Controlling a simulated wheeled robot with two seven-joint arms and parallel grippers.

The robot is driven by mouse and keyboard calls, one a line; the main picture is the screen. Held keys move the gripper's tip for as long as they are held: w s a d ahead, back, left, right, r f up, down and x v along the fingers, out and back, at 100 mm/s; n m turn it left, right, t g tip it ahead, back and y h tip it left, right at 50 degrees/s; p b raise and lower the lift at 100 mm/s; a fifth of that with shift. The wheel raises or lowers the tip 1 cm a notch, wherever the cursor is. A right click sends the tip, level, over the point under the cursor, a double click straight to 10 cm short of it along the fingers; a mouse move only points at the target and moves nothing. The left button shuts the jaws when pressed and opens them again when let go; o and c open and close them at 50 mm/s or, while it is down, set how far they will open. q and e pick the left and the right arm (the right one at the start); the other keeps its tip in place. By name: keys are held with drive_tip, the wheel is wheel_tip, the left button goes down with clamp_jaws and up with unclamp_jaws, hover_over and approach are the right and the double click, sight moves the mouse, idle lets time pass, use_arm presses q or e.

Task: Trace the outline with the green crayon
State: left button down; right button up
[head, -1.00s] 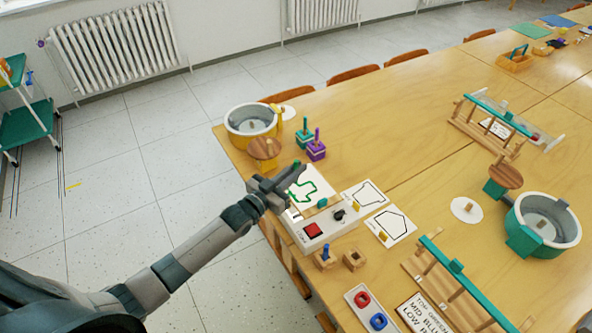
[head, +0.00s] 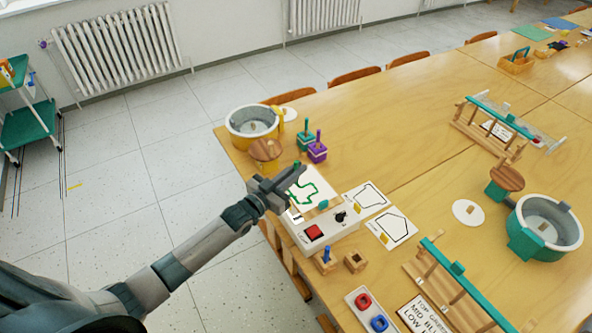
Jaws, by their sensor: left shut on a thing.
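Much of the visible outline is green. My left gripper (head: 291,178) is over the sheet's left side and is shut on the green crayon (head: 297,164), whose upper end shows above the fingers. The crayon's tip and the part of the outline beneath the gripper are hidden. My right gripper is not in view.
The white box (head: 326,239) has a red button and a black knob. Outline cards (head: 392,230) lie to its right. Small wooden holders (head: 355,262) stand in front.

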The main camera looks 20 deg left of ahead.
sight(296, 162)
use_arm(q)
drive_tip(key=shift+r+p, duration=1.65)
drive_tip(key=shift+r, duration=0.35)
